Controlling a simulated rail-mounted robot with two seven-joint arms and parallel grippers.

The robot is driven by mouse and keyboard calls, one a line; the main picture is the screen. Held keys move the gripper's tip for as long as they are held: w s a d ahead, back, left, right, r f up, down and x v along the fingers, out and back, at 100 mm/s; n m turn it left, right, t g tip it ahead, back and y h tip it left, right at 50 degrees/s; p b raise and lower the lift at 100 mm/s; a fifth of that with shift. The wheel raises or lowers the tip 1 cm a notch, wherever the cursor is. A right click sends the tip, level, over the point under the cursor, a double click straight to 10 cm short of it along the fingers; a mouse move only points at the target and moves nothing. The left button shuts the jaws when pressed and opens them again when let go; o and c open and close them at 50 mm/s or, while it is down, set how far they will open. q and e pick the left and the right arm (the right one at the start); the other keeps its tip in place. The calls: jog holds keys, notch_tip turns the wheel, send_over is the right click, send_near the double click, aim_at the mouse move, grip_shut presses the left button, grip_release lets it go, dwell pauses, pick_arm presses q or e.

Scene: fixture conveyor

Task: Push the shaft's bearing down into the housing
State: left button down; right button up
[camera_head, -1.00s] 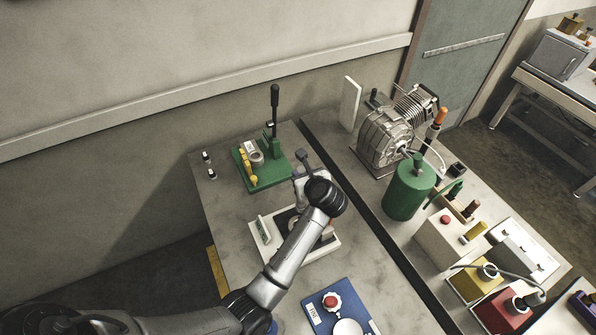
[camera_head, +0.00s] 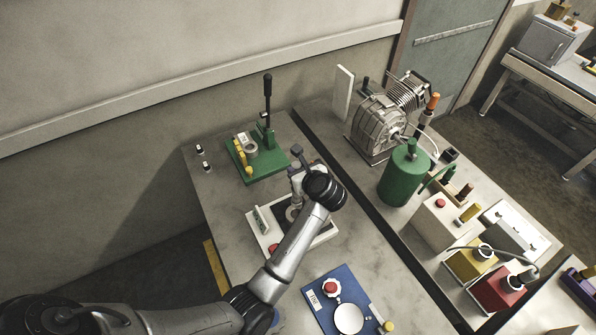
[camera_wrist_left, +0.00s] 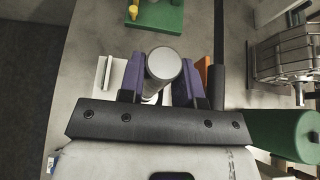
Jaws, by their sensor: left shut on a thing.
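My left gripper (camera_wrist_left: 160,88) has its purple fingers closed on both sides of a grey round-ended cylinder (camera_wrist_left: 164,63), which looks like the shaft, seen end-on. In the head view my left gripper (camera_head: 298,198) is over a white tray (camera_head: 262,238) with a dark inset, and my wrist covers part of it. The shaft's lower end, its bearing and the housing are hidden or too small to make out, so I cannot tell how far the bearing sits in. My right gripper is not in view.
A green press (camera_head: 262,165) with an upright black lever stands behind the tray. A blue panel (camera_head: 325,312) with a red button lies in front. A green cylinder (camera_head: 405,178) and a metal engine-like machine (camera_head: 380,128) stand on the right, beyond a dark strip.

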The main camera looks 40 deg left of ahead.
pick_arm(q)
notch_tip(320, 180, down, 7)
jog(key=b, duration=0.5)
jog(key=shift+r+b, duration=0.2)
jog(key=shift+b, duration=0.2)
dwell(0.6)
jog(key=shift+a, duration=0.1)
dwell(0.5)
jog(key=shift+f+b, duration=0.45)
jog(key=shift+b, duration=0.2)
jog(key=shift+f+b, duration=0.75)
jog(key=shift+f, duration=0.1)
jog(key=shift+f+b, duration=0.25)
jog(key=shift+b, duration=0.05)
dwell(0.7)
jog(key=c, duration=0.7)
grip_release()
jog(key=shift+c, duration=0.2)
